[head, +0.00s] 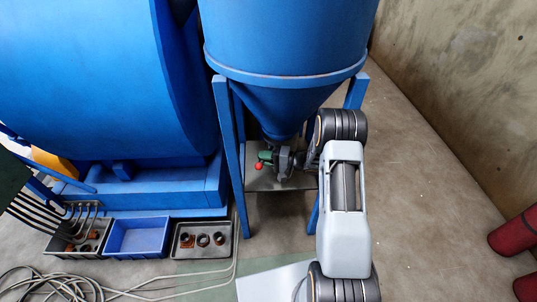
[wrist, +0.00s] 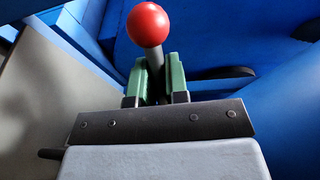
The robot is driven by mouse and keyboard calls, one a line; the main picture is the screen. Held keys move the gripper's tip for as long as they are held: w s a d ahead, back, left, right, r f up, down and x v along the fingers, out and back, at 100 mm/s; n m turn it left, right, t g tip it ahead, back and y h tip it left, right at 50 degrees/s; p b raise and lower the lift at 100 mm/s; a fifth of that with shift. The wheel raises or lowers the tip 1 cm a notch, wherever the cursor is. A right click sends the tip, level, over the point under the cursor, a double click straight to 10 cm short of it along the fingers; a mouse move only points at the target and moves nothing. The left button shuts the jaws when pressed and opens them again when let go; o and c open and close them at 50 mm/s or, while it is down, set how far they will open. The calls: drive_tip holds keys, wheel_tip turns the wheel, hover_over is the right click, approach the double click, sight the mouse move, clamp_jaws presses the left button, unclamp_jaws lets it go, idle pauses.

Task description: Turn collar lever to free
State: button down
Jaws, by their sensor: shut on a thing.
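The collar lever (wrist: 154,57) is a grey rod with a red ball on its end. In the wrist view it stands between the two green fingers of my gripper (wrist: 160,78), which are shut on the rod just below the ball. In the head view the red ball of the lever (head: 259,165) shows at the left of my gripper (head: 268,157), under the blue hopper cone. The collar itself is mostly hidden behind my gripper and arm.
A blue hopper (head: 285,45) stands on blue legs (head: 230,150) around the lever. A blue drum machine (head: 85,80) is at left. A blue bin (head: 137,238) and a dark tray with round parts (head: 203,254) lie on the floor. Cables run at lower left.

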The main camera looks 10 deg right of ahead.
idle(0.3)
drive_tip(key=c, duration=1.1)
unclamp_jaws()
